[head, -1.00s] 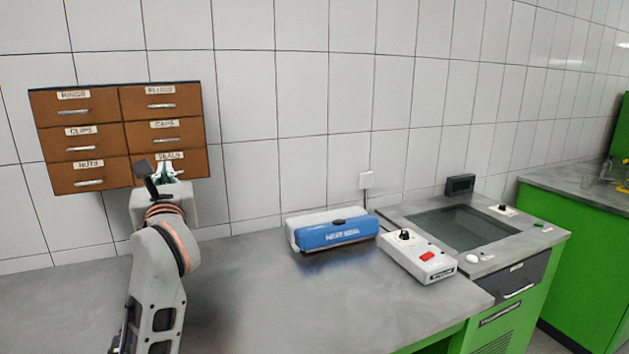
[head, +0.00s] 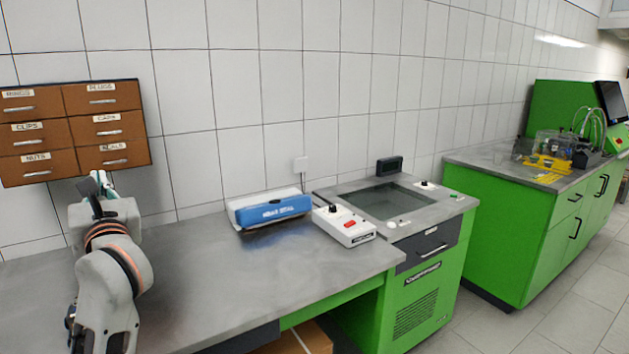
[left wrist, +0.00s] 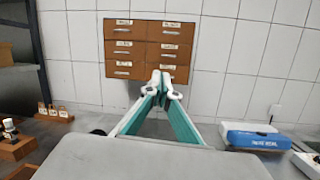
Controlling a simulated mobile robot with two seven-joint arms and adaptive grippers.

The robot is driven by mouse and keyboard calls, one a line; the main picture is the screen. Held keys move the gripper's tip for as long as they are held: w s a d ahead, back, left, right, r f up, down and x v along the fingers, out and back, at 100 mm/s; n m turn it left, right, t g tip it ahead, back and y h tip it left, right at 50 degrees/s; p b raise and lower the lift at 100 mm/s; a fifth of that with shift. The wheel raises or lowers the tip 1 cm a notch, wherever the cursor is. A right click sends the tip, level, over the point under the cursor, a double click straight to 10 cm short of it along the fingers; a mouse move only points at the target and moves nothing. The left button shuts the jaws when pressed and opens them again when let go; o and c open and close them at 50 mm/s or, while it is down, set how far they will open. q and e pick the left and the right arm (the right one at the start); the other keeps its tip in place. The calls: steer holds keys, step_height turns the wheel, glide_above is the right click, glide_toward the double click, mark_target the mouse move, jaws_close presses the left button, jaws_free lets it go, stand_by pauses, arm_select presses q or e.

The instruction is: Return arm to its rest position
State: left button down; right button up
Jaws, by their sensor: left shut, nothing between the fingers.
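My left gripper (head: 101,184) is raised over the left part of the grey bench, just below the wall-mounted brown drawer cabinet (head: 74,131). It is shut and empty. In the left wrist view its two teal-lined fingers (left wrist: 160,82) meet at the tips, in front of the lower drawers of the cabinet (left wrist: 146,51). From these views I cannot tell how far the fingertips are from the drawer fronts. All the labelled drawers look closed. My right gripper is in no view.
A blue and white heat sealer (head: 268,209) and a white control box with a red switch (head: 343,226) stand on the bench (head: 270,270). A glass-topped green unit (head: 386,202) adjoins. A green cabinet (head: 510,220) with apparatus stands further right. Small wooden blocks (left wrist: 53,112) lie left in the wrist view.

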arm_select(q)
steer(key=s+d+f+n+t+h, duration=0.1)
steer(key=s+d+f+n+h, duration=0.35)
steer(key=f+n, duration=0.7)
steer(key=s+d+f+n+t+h, duration=0.1)
steer(key=s+d+f+n+h, duration=0.1)
steer(key=d+f+n+h, duration=0.75)
steer(key=s+d+f+n+t+h, duration=0.1)
steer(key=s+d+f+n+h, duration=0.3)
steer(key=f+n, duration=0.95)
steer(key=s+d+f+m+g+y, duration=0.1)
steer(key=s+f+m+g, duration=0.3)
steer(key=s+f, duration=0.4)
steer(key=s+d+f+m+g+y, duration=0.1)
steer(key=s+f+m+g, duration=0.3)
steer(key=f, duration=1.2)
steer(key=s, duration=0.4)
steer(key=shift+s+d+f+m+g+y, duration=0.3)
steer(key=shift+s+f+m+g, duration=0.05)
steer(key=shift+g, duration=0.05)
